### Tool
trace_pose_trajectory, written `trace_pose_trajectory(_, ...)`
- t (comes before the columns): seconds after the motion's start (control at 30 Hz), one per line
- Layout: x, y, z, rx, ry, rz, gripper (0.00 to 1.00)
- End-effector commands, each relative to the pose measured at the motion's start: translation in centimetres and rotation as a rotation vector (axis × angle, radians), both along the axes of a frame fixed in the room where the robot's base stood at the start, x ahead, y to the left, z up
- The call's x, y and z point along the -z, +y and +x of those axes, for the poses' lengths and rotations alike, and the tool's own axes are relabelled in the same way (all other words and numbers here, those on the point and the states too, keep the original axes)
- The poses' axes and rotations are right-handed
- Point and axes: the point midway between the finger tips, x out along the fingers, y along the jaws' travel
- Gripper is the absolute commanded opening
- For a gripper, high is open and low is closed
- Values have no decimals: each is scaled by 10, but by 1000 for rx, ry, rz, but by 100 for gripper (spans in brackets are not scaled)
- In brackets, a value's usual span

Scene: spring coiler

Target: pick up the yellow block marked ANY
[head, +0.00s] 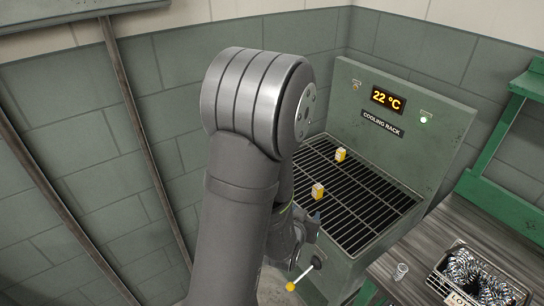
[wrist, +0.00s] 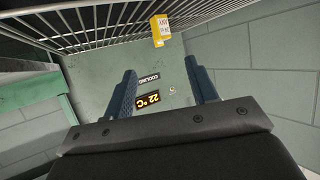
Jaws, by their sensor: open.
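Two yellow blocks with white faces sit on the dark wire rack in the head view: a nearer one (head: 317,191) and a farther one (head: 340,154). The lettering on them is too small to read there. One yellow block (wrist: 161,29) shows at the top of the wrist view against the rack wires, with small dark print that I cannot read with certainty. My gripper (wrist: 159,68) is open and empty, its two blue fingers wide apart. The block lies beyond the fingertips, apart from them. In the head view my arm hides most of the gripper.
The cooling rack's green back panel (head: 385,135) stands behind the rack, with a 22 °C display (head: 387,98). A lever with a yellow knob (head: 291,286) is at the rack's front. A wire basket of springs (head: 480,275) and a small clear cup (head: 400,271) are on the right bench.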

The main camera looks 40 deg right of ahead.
Motion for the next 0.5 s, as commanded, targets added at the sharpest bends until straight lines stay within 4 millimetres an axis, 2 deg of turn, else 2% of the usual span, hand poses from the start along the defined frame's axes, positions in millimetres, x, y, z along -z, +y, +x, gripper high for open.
trace_pose_trajectory(0.17, 1, -1, 1, 1, 1, 4, 53)
trace_pose_trajectory(0.27, 4, -11, 6, 9, 5, 32, 53)
trace_pose_trajectory(0.5, 20, -65, 34, 72, 38, 226, 53)
